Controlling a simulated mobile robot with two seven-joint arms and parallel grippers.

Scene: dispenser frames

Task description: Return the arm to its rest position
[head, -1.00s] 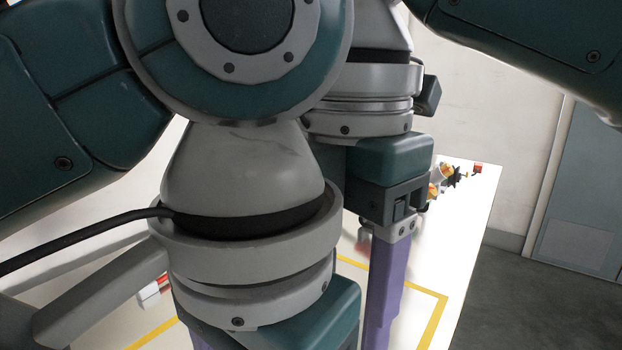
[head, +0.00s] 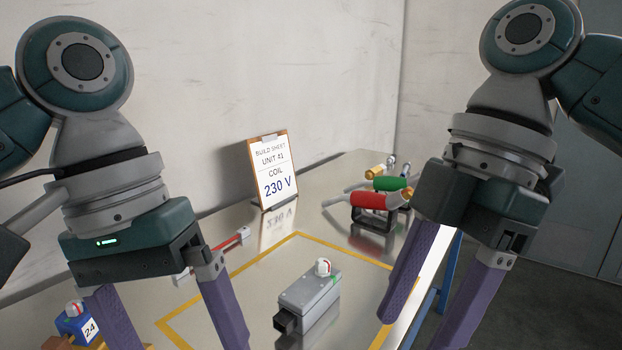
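My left gripper (head: 172,338) hangs over the left part of the table, its purple fingers spread apart with no object visible between them. Its fingertips run to the bottom edge of the head view. My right gripper (head: 422,325) hangs at the right, over the table's right edge. Its purple fingers are also apart and nothing shows between them. Both arms stand apart, with the middle of the table visible between them.
A grey box (head: 308,300) with a white-and-red knob sits inside the yellow outline. A build sheet sign (head: 270,172) reading 230 V stands behind. Red (head: 370,200) and green (head: 391,183) cylinders lie at the back right. A blue block (head: 74,325) marked 24 is front left.

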